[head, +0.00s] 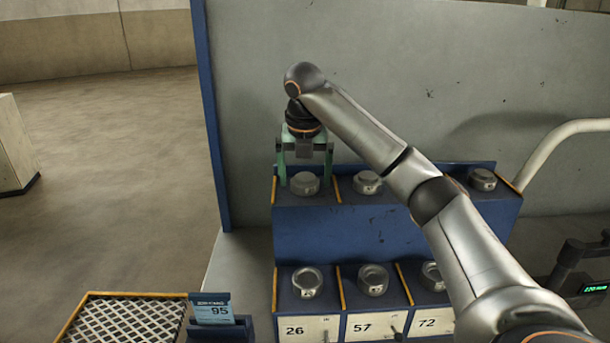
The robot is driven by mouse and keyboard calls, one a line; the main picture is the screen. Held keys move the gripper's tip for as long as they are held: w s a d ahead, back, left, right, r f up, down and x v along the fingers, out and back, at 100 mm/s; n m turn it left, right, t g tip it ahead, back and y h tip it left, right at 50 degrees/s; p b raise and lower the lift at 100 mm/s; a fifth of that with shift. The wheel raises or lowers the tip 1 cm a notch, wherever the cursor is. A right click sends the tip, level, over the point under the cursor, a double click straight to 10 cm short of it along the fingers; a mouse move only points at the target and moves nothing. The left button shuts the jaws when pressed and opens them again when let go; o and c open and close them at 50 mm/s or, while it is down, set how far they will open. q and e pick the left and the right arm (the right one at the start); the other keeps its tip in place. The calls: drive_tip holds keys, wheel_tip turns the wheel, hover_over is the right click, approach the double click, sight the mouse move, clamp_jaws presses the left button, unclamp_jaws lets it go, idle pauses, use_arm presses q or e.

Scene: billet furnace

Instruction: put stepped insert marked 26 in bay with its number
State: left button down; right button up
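My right gripper (305,172) points down over the upper left bay of the blue rack (400,232). Its green fingers are spread on either side of a grey stepped insert (305,184), with gaps showing between fingers and insert. That insert sits in the bay, and I cannot read a number on it. The bay plate marked 26 (308,329) is at the lower left of the rack. Another grey insert (307,282) sits in the bay above that plate; its small mark is not legible. My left gripper is not in view.
More grey inserts stand in the upper row (367,183) (482,180) and above plates 57 (370,327) and 72 (428,323). My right arm hides part of the rack. A mesh tray (125,318) and a blue card marked 95 (218,311) are at lower left.

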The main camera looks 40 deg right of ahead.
drive_tip(key=v, duration=1.2)
idle(0.4)
